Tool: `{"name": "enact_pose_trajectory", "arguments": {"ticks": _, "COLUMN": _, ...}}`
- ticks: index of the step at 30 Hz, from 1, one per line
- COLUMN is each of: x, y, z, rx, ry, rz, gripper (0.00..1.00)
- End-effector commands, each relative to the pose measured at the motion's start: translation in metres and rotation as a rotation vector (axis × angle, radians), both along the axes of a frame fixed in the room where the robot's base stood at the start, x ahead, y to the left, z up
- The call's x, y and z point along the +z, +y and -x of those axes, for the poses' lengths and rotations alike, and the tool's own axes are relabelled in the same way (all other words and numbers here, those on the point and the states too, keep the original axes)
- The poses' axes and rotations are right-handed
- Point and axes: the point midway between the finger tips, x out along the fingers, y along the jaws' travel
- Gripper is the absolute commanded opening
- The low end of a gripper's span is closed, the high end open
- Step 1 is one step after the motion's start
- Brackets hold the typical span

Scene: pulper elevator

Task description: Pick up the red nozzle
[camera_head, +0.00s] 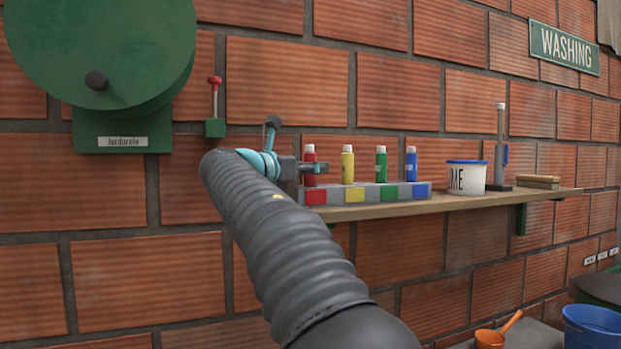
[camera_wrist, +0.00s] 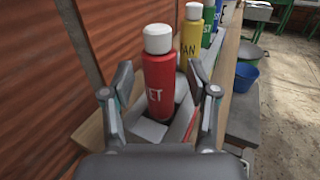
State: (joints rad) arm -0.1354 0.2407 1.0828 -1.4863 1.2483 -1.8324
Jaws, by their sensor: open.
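The red nozzle (camera_head: 309,168) is a red bottle with a white cap, standing upright above the red square of a grey rack (camera_head: 373,194) on the wall shelf. In the wrist view the red nozzle (camera_wrist: 161,84) stands between the two fingers of my gripper (camera_wrist: 162,92), which is open, with a gap on each side. The bottle's base is partly hidden.
Yellow (camera_head: 347,166), green (camera_head: 381,166) and blue (camera_head: 411,165) bottles stand in a row to the right on the rack. Further along the wooden shelf (camera_head: 450,204) are a white tub (camera_head: 467,178) and an upright grey tool (camera_head: 500,150). The brick wall is close behind.

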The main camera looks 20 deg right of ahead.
Motion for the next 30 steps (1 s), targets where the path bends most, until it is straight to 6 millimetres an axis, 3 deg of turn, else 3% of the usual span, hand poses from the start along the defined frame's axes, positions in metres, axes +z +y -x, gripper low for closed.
{"name": "enact_pose_trajectory", "arguments": {"ticks": 8, "x": 0.0, "y": -0.003, "z": -0.001, "rx": 0.0, "ry": 0.0, "rz": 0.0, "gripper": 0.59}}
{"name": "enact_pose_trajectory", "arguments": {"ticks": 15, "x": 0.0, "y": -0.002, "z": -0.001, "rx": 0.0, "ry": 0.0, "rz": 0.0, "gripper": 0.0}}
{"name": "enact_pose_trajectory", "arguments": {"ticks": 25, "x": 0.001, "y": -0.002, "z": -0.001, "rx": 0.0, "ry": -0.001, "rz": 0.0, "gripper": 0.0}}
{"name": "enact_pose_trajectory", "arguments": {"ticks": 30, "x": 0.012, "y": -0.002, "z": -0.001, "rx": 0.0, "ry": -0.002, "rz": 0.0, "gripper": 0.0}}
